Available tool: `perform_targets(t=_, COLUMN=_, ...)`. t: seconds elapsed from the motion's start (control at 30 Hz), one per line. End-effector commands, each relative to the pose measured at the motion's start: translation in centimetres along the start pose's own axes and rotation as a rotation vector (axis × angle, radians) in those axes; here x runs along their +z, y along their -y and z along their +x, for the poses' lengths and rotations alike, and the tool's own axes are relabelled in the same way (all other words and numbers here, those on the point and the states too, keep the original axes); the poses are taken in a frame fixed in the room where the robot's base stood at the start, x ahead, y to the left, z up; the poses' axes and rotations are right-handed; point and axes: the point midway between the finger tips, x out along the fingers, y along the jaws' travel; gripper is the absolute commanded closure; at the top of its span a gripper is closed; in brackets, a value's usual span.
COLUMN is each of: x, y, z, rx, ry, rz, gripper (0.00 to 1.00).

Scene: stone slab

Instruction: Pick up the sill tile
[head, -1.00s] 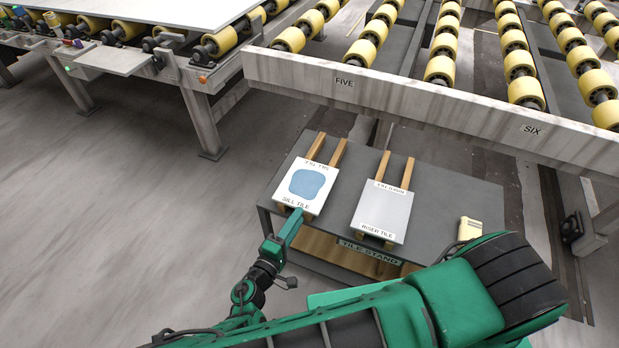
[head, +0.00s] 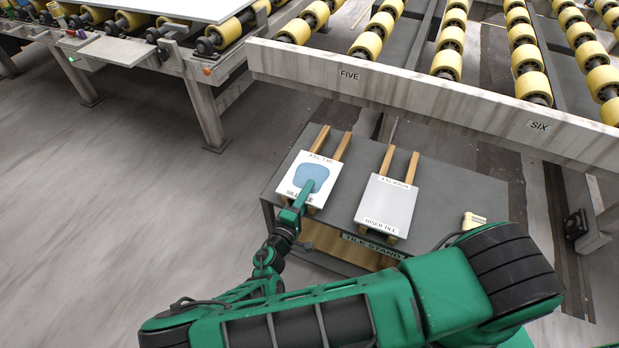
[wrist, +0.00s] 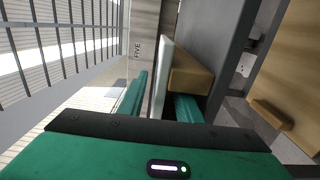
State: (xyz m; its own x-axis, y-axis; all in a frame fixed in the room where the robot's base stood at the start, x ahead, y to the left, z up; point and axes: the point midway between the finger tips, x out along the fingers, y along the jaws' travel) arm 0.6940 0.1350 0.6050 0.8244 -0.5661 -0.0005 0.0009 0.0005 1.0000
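The sill tile (head: 326,161) is a white tile with a blue patch, lying tilted on two wooden rails at the left of the tile stand (head: 262,210). My gripper (head: 307,188) is at its near edge, with one green finger over the top face, hiding part of the label. In the wrist view the sill tile (wrist: 162,70) shows edge-on between the two fingers of my gripper (wrist: 163,88). A gap shows between the left finger and the tile. The other finger is on the underside, partly hidden beside a wooden rail (wrist: 190,75).
The riser tile (head: 386,203), plain grey-white, lies on its own rails to the right. A small cream object (head: 473,221) is at the stand's right end. Roller conveyors with a beam (head: 430,98) marked FIVE and SIX stand behind. Open floor lies left.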

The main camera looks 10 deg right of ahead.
Motion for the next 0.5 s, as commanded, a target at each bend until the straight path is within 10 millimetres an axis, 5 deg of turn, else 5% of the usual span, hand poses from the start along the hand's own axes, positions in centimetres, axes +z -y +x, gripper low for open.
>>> perform_targets(t=0.13, x=0.0, y=0.0, z=1.9, rx=0.001, ry=0.001, rz=-0.001, gripper=0.69)
perform_targets(t=0.37, x=0.0, y=0.0, z=2.3, rx=0.0, ry=-0.001, rz=0.0, gripper=0.69)
perform_targets(t=0.5, x=0.0, y=0.0, z=2.3, rx=0.0, ry=0.0, rz=0.0, gripper=0.95)
